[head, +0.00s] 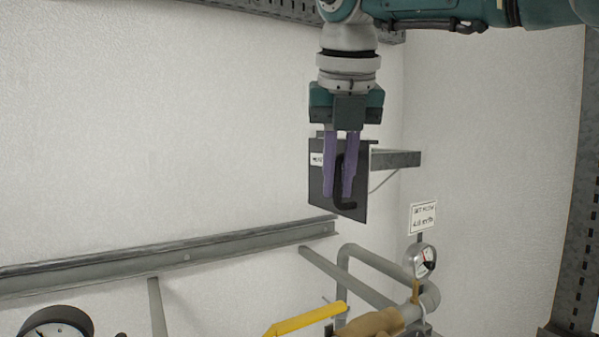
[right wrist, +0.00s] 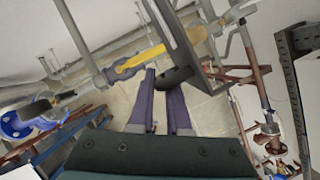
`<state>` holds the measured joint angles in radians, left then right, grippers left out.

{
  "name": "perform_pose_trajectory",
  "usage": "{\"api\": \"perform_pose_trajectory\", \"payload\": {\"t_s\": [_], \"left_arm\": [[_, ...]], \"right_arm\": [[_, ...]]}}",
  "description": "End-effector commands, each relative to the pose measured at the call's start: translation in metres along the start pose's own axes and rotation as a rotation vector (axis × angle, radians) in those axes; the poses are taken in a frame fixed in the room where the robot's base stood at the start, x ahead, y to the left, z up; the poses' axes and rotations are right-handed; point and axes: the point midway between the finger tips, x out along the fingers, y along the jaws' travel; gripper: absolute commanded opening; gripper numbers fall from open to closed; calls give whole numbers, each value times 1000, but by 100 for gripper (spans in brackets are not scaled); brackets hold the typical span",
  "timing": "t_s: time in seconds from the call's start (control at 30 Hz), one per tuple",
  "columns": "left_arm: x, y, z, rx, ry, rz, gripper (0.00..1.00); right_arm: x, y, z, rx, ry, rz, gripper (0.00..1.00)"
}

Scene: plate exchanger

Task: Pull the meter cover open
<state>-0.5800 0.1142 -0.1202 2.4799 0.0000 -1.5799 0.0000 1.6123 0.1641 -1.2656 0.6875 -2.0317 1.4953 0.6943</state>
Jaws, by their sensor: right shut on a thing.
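The meter cover (head: 315,186) is a dark flat plate with a small white label at its upper left, in the middle of the head view. It hangs in front of the white wall, beside a grey bracket. A black handle (head: 346,205) runs down its front. My right gripper (head: 338,188) reaches down from above, its two purple fingers shut on the handle. In the right wrist view the fingers (right wrist: 164,88) close about the dark handle (right wrist: 177,78), and the cover's dark plate (right wrist: 168,35) stands beyond it. What lies behind the cover is hidden. My left gripper is not in view.
A grey bracket (head: 398,159) sticks out right of the cover. A long grey rail (head: 180,258) runs below it at left. Pipes, a yellow lever (head: 305,319), a gauge (head: 422,260) and a sign (head: 423,217) are lower right. The wall left of the cover is bare.

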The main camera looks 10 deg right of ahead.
Motion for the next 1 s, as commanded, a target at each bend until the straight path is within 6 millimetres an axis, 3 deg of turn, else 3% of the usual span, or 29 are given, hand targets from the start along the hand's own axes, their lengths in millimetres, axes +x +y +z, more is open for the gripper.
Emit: {"api": "perform_pose_trajectory", "payload": {"t_s": [0.47,0.5,0.6,1.0], "left_arm": [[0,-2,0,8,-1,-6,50],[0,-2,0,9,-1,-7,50],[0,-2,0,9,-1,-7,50],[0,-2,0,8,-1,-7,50]], "right_arm": [[1,2,3,-6,-12,2,0],[1,2,3,-6,-13,1,18],[1,2,3,-5,-12,2,27],[1,2,2,-3,-7,3,27]]}}
